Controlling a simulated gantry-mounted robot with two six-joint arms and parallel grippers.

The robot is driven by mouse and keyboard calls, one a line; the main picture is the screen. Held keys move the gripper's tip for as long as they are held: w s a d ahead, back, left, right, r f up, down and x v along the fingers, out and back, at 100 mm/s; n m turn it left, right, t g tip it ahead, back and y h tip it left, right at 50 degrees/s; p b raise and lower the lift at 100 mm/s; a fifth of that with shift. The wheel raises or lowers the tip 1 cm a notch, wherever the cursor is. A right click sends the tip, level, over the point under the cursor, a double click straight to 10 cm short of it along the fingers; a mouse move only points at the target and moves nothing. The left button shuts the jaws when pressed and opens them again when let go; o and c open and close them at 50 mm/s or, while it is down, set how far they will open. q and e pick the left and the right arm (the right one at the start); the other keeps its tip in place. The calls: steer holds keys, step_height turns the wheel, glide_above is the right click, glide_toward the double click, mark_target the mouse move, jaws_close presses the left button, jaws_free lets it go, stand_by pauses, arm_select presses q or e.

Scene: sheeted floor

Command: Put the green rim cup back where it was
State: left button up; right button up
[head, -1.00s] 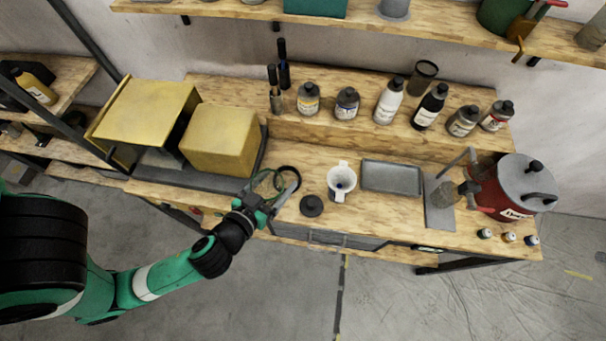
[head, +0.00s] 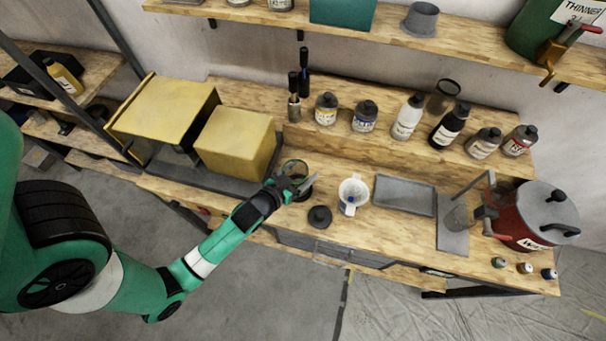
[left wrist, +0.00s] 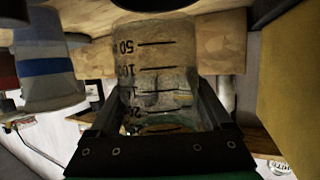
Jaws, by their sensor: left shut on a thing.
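The green rim cup (head: 294,167) is a clear measuring cup with black graduation marks. My left gripper (head: 291,185) is shut on it above the front of the bench, just right of the yellow box. In the left wrist view the cup (left wrist: 160,75) fills the space between the two dark fingers (left wrist: 155,128), and a greenish edge shows low in it. The gripper partly covers the cup in the head view. A dark-rimmed shape behind the fingers is mostly hidden. My right gripper is not in view.
A white cup (head: 353,190) stands right of the gripper, with a dark round lid (head: 320,217) in front. A grey tray (head: 405,178) and red pot (head: 535,220) stand farther right. The yellow box (head: 235,143) is close on the left. Several bottles line the raised back ledge.

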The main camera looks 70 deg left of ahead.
mark_target(300, 178)
arm_select(q)
steer(key=shift+w+a+f, duration=0.25)
steer(key=shift+a+f, duration=0.05)
steer(key=shift+f, duration=0.15)
steer(key=shift+w+a+f, duration=0.2)
steer(key=shift+a+f, duration=0.05)
steer(key=shift+f, duration=0.15)
steer(key=shift+w+a+f+b, duration=0.15)
steer(key=shift+f+b, duration=0.65)
steer(key=shift+f, duration=1)
steer(key=shift+f, duration=0.15)
steer(key=o, duration=1.3)
steer(key=shift+s+r, duration=0.25)
steer(key=v, duration=1.1)
steer(key=shift+s+d+r, duration=0.1)
steer(key=shift+s+d, duration=0.1)
